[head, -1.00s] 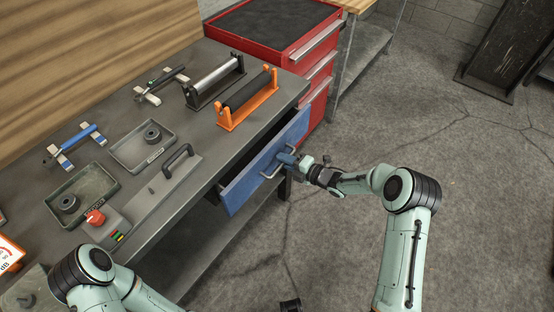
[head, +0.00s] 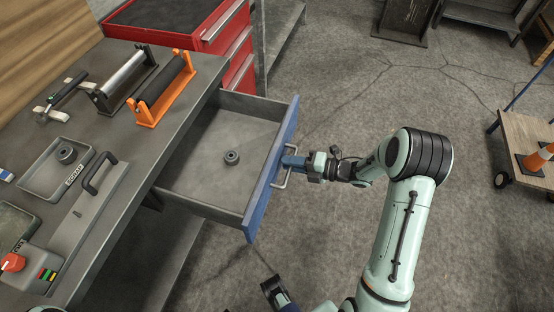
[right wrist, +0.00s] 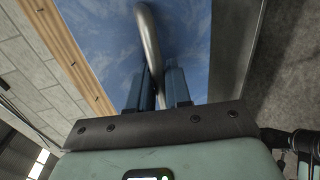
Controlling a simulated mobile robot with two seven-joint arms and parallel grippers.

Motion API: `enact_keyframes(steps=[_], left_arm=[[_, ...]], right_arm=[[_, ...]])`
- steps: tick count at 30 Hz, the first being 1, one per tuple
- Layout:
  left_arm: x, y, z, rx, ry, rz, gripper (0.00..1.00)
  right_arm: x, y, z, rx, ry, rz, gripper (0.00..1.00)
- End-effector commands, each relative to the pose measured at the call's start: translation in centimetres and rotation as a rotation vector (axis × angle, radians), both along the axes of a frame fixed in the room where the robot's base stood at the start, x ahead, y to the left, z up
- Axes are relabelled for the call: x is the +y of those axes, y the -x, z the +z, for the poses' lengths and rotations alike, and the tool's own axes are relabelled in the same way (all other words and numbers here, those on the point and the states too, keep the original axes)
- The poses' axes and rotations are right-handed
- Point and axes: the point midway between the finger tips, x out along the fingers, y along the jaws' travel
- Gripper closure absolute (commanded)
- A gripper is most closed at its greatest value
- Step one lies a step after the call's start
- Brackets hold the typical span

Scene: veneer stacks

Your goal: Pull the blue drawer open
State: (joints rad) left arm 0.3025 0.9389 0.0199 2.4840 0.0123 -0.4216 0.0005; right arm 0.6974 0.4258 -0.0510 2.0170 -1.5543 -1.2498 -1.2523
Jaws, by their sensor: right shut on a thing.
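The blue drawer (head: 271,176) is pulled out from under the workbench, and its grey inside shows. A small dark ring-shaped part (head: 232,157) lies on its floor. My right gripper (head: 287,163) is shut on the drawer's metal handle (head: 285,178) in front of the blue face. In the right wrist view the two blue fingers (right wrist: 160,92) stand on either side of the handle bar (right wrist: 150,40). My left gripper (head: 277,290) shows in part at the bottom of the head view, apart from the drawer; its jaw opening is unclear.
The workbench top (head: 120,150) holds an orange roller stand (head: 164,90), a dark roller stand (head: 125,82), a tray (head: 57,170) and a handled plate (head: 90,215). A red tool cabinet (head: 180,20) stands behind. A wooden cart (head: 525,135) stands right. Floor before the drawer is clear.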

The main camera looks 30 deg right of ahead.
Motion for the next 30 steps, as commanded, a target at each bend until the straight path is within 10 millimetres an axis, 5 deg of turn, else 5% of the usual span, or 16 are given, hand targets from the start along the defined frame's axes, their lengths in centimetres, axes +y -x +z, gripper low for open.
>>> enact_keyframes(steps=[17, 18, 19, 30], left_arm=[[-0.01, -0.07, -0.11, -0.003, 0.0, 0.001, 0.57], [0.0, -0.07, -0.12, -0.003, 0.0, 0.001, 0.57], [0.0, -0.07, -0.12, -0.002, 0.0, 0.001, 0.57], [0.01, -0.05, -0.11, -0.002, -0.001, 0.001, 0.57]], right_arm=[[-0.76, 0.93, 0.07, -0.002, 0.001, 0.0, 1.0], [-0.76, 0.93, 0.07, -0.002, 0.001, 0.0, 0.72], [-0.76, 0.93, 0.07, -0.002, 0.001, 0.0, 0.66], [-1.1, 1.28, 0.12, -0.001, 0.001, -0.002, 0.66]])
